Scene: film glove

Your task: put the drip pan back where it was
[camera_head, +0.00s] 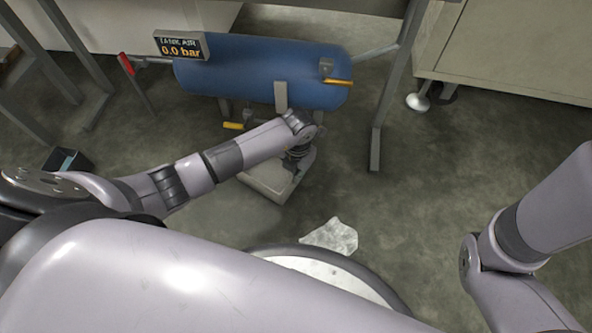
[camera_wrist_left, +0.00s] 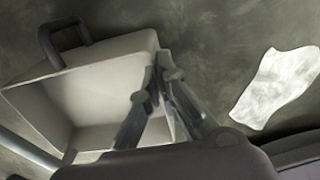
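The drip pan (camera_head: 262,186) is a shallow light-grey tray, low in front of the blue air tank (camera_head: 262,72) in the head view. In the left wrist view the pan (camera_wrist_left: 100,85) shows its inside, which looks empty, and a dark handle (camera_wrist_left: 62,42) at its far end. My left gripper (camera_head: 296,158) reaches down to the pan's right side. In the wrist view its fingers (camera_wrist_left: 160,78) close together at the pan's side wall, one on each side. I cannot tell whether the pan touches the floor. My right gripper is out of view.
A yellow-handled valve (camera_head: 233,125) sits below the tank, and a display (camera_head: 181,46) reads 0.0 bar. Grey bench legs (camera_head: 390,100) stand beside the tank. A pale cloth-like sheet or patch (camera_head: 333,237) lies on the floor near my base. A dark box (camera_head: 68,161) is at left.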

